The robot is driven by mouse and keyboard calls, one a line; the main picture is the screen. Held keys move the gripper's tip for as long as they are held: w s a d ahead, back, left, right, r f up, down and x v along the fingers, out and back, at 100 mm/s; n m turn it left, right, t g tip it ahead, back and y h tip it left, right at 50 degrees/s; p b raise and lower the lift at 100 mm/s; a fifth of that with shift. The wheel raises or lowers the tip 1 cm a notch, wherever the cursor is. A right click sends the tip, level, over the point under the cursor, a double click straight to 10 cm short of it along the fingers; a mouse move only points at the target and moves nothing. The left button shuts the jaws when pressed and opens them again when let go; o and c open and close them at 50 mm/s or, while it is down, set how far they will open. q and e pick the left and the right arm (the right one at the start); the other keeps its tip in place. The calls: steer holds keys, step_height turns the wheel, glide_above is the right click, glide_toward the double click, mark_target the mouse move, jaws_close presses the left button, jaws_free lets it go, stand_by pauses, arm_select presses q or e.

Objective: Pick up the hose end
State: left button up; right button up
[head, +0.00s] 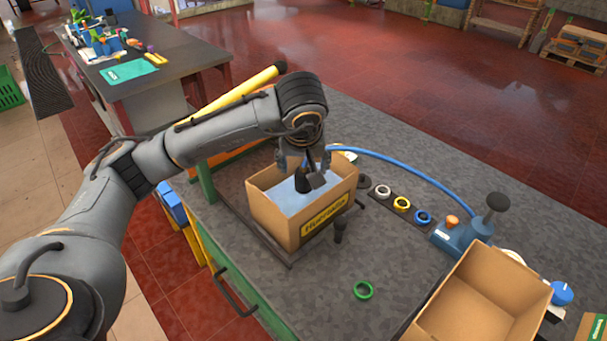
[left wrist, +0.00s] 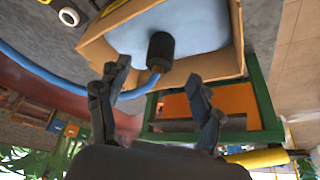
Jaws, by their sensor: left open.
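The blue hose (head: 425,175) arcs from the blue fitting on the right to the open cardboard box (head: 275,213). Its black cylindrical end (left wrist: 160,50) shows in the left wrist view over the box's pale blue inside; whether it touches the bottom is unclear. In the head view the black end (head: 302,183) is partly covered by my gripper. My left gripper (head: 306,168) is above the box, pointing down. In the left wrist view its fingers (left wrist: 157,80) are apart, with the hose end beyond the tips and the hose passing between them. My right gripper is not in view.
A blue fitting with a black knob (head: 467,233) stands right of a strip of coloured rings (head: 401,203). A second empty box (head: 487,300) stands front right. The grey bench top between them is mostly clear.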

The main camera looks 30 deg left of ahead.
mark_target(303, 174)
arm_select(q)
steer(key=x, duration=0.2)
steer(key=shift+w+a+f, duration=0.1)
steer(key=shift+w+f, duration=0.1)
steer(key=shift+f, duration=0.15)
steer(key=shift+p+x, duration=0.7)
steer(key=shift+x, duration=0.2)
steer(key=p+x, duration=0.1)
steer(key=x, duration=0.2)
steer(key=shift+w+a+f, duration=0.1)
steer(key=shift+a+f, duration=0.05)
steer(key=shift+w+f, duration=0.15)
steer(key=shift+f, duration=0.1)
steer(key=shift+c, duration=1.1)
steer(key=c, duration=1.1)
steer(key=shift+c, duration=0.2)
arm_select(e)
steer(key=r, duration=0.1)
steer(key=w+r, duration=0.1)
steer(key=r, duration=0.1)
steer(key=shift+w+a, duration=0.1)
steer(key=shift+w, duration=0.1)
arm_select(q)
steer(key=shift+r, duration=0.1)
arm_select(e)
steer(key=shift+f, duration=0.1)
